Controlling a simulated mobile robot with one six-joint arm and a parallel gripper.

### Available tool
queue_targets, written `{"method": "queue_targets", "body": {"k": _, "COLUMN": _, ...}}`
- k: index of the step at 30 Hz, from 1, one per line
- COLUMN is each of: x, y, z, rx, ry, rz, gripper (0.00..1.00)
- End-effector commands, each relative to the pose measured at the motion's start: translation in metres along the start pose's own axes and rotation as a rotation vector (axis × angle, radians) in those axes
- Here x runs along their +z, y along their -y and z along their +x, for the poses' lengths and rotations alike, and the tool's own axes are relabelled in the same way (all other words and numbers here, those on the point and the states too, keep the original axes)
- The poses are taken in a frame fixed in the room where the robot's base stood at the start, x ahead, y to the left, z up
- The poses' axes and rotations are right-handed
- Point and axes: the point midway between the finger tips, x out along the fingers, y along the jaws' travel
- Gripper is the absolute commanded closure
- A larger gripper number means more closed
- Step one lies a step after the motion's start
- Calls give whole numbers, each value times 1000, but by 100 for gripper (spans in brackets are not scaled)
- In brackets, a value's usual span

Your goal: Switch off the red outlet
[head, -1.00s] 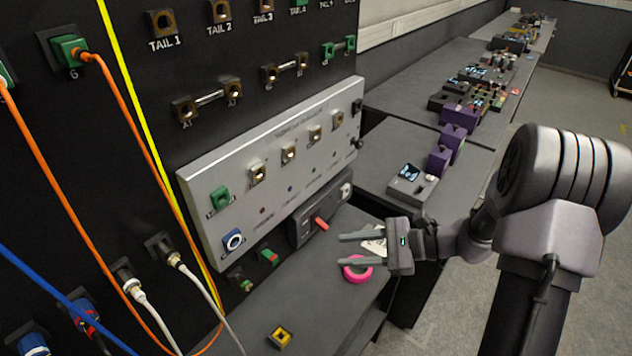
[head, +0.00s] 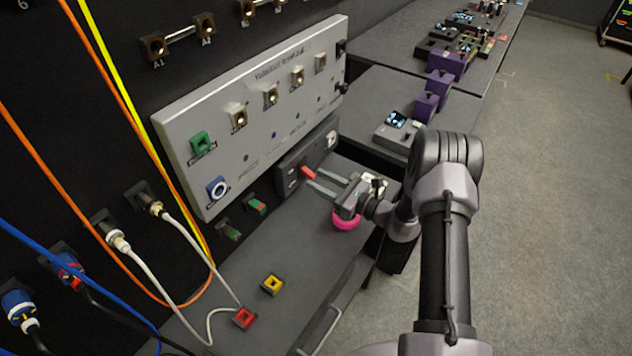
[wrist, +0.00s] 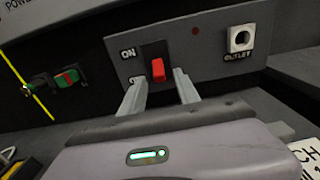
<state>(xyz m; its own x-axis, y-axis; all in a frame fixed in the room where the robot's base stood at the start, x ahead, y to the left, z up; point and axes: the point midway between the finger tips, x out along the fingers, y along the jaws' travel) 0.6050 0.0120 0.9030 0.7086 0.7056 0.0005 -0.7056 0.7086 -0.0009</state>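A dark switch box stands at the foot of the grey panel. In the wrist view its face (wrist: 215,65) carries a red switch lever (wrist: 157,70) beside the label ON. To the right are a small dark red dot (wrist: 195,31) and a pale square socket (wrist: 241,39) labelled OUTLET. The red lever also shows in the head view (head: 308,172). My gripper (head: 318,182) is open and empty just in front of the box. In the wrist view its fingertips (wrist: 159,87) sit either side of and slightly below the lever. Contact cannot be told.
A pink ring (head: 346,220) lies on the bench under my gripper. A yellow block (head: 272,285) and a red block (head: 244,318) lie nearer, with a white cable running to the red one. A green and red button (wrist: 67,77) sits left of the box. Cables hang at left.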

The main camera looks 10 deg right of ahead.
Motion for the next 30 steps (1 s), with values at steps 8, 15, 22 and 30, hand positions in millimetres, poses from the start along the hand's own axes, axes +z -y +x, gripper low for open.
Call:
{"method": "queue_targets", "body": {"k": 8, "x": 0, "y": 0, "z": 16, "rx": 1, "ry": 0, "rz": 0, "gripper": 62}}
{"method": "queue_targets", "body": {"k": 15, "x": 0, "y": 0, "z": 16, "rx": 1, "ry": -1, "rz": 1, "gripper": 78}}
{"method": "queue_targets", "body": {"k": 22, "x": 0, "y": 0, "z": 16, "rx": 1, "ry": -1, "rz": 1, "gripper": 100}}
{"method": "queue_targets", "body": {"k": 30, "x": -14, "y": -1, "z": 18, "rx": 2, "ry": 101, "rz": 1, "gripper": 100}}
